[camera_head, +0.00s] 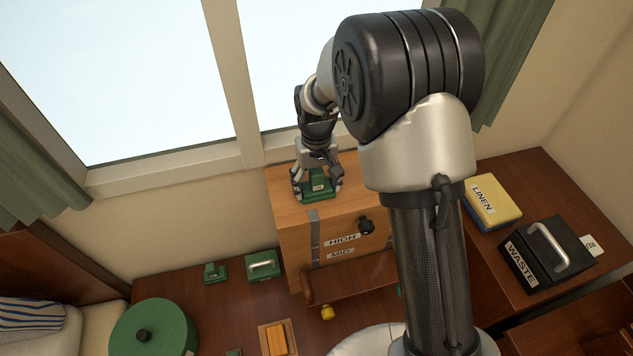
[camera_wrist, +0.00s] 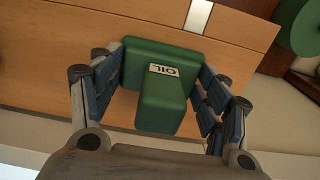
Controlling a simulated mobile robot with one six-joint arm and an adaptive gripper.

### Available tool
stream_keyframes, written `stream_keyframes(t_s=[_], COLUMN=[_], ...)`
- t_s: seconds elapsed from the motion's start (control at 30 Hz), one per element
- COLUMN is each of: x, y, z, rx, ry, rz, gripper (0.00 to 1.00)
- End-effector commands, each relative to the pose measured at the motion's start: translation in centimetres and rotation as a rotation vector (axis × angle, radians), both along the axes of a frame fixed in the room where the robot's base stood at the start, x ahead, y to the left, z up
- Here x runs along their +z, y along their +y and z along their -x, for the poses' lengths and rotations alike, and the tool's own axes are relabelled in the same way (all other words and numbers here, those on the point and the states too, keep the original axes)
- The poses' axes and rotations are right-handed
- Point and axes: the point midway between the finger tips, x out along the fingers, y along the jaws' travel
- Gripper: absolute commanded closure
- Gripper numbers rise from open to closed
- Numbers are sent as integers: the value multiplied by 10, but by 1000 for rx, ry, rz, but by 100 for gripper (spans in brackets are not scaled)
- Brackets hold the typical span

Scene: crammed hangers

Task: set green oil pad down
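The green oil pad (camera_wrist: 165,100) is a green block on a wider green base, with a white label reading OIL. In the head view, the green oil pad (camera_head: 318,187) stands upright on top of the wooden box (camera_head: 290,228), near its back left part. My gripper (camera_head: 318,183) points down over it, with a finger on each side. In the wrist view, my gripper (camera_wrist: 160,88) has its fingers spread beside the pad's base, and gaps show beside the raised block. Contact at the base edges is hard to see.
The box front has HIGH and MID labels and a dark knob (camera_head: 366,226). A yellow LINEN block (camera_head: 492,201) and a black WASTE block (camera_head: 548,254) stand at right. A round green lidded thing (camera_head: 153,330) and small green blocks stand at lower left. The window wall is close behind.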

Motion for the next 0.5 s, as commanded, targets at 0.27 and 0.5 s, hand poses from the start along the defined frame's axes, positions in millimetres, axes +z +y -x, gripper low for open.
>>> stream_keyframes(t_s=[0.27, 0.5], x=[0, 1], y=[0, 0], z=[0, 0], rx=[0, 0], ry=[0, 0], rz=[0, 0], gripper=[15, 15])
